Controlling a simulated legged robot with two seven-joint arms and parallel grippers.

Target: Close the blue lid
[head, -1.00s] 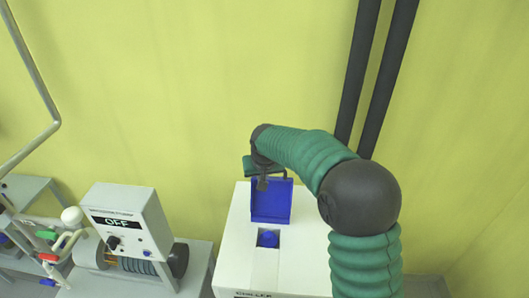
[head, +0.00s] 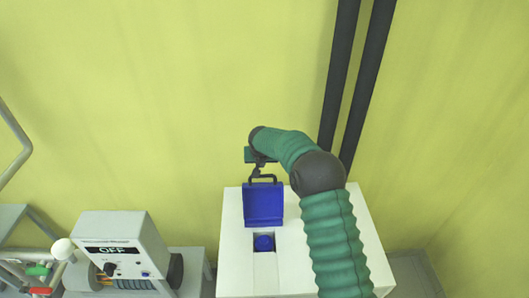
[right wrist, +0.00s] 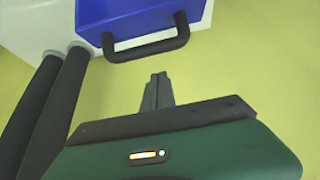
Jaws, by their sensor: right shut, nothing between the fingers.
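The blue lid (head: 264,205) stands open and upright on top of the white chiller box, behind a square recess with a blue cap (head: 264,242) in it. A dark handle (head: 263,179) sits at the lid's upper edge. In the right wrist view the lid (right wrist: 140,18) and its handle (right wrist: 146,48) fill the top of the picture. My right gripper (head: 258,172) is at the lid's top edge, by the handle. Its fingers (right wrist: 158,78) are shut and empty, just below the handle in the right wrist view. My left gripper is not in view.
The white chiller box (head: 235,260) has bare top around the lid. A grey device with an OFF panel (head: 110,250) stands to its left, beside pipes and valves. Two dark pipes (head: 350,90) run up the yellow wall behind.

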